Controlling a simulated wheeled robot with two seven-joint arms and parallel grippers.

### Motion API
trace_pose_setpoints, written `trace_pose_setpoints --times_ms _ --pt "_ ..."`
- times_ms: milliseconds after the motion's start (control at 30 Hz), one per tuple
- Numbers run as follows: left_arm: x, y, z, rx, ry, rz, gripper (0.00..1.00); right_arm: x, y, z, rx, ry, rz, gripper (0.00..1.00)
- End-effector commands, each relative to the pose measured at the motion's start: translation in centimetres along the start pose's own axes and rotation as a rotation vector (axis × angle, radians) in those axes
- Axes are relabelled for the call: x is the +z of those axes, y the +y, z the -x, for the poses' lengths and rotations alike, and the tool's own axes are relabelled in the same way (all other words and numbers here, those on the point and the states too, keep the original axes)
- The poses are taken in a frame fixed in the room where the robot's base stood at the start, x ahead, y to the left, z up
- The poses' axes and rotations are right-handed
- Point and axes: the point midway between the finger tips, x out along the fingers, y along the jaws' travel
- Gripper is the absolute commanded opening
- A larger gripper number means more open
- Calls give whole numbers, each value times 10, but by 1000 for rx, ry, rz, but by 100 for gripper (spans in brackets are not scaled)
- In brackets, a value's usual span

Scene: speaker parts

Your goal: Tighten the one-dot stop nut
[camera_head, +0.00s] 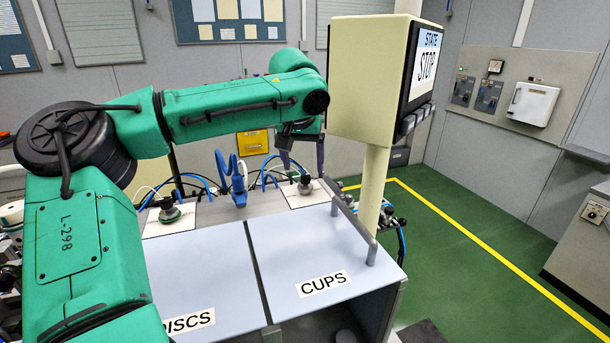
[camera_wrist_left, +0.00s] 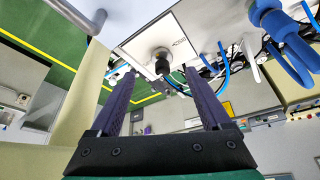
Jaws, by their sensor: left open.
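A dark knob-like nut on a round metal base (camera_head: 304,184) stands on the right-hand white plate (camera_head: 318,199) at the back of the bench. It also shows in the left wrist view (camera_wrist_left: 161,58), beyond and between the fingertips. A similar fitting (camera_head: 169,211) stands on the left-hand white plate (camera_head: 160,226). I cannot make out dots on either, so I cannot tell which is the one-dot nut. My left gripper (camera_head: 302,167) points down above the right-hand fitting, open and empty; its two dark fingers also show in the wrist view (camera_wrist_left: 160,76). My right gripper is out of view.
A blue clamp-like fixture (camera_head: 238,181) stands between the plates, with blue hoses around. A cream post (camera_head: 376,185) carrying a STATE STOP display (camera_head: 424,66) is close right of my gripper. Lids marked DISCS (camera_head: 195,260) and CUPS (camera_head: 320,255) lie in front, with a grey handle (camera_head: 355,235).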

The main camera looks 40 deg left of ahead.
Motion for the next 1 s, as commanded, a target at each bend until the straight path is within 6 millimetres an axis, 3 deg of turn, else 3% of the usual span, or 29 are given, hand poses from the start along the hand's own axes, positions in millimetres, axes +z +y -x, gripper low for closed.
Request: trace_pose_setpoints --times_ms 100,233,367,567,667,800,1000 --pt "0 -1 -30 -2 -7 1 81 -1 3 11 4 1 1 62" --pt "0 0 -53 -2 -4 0 81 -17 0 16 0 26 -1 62" --pt "0 0 -64 -1 -2 1 81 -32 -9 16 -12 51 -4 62" --pt "0 0 -65 0 -1 1 81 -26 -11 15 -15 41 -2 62" --pt "0 0 -65 0 -1 1 51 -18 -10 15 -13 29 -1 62" --pt "0 0 -65 -1 0 1 0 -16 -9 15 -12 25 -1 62" --pt "0 -1 -65 0 1 -2 0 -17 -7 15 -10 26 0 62"
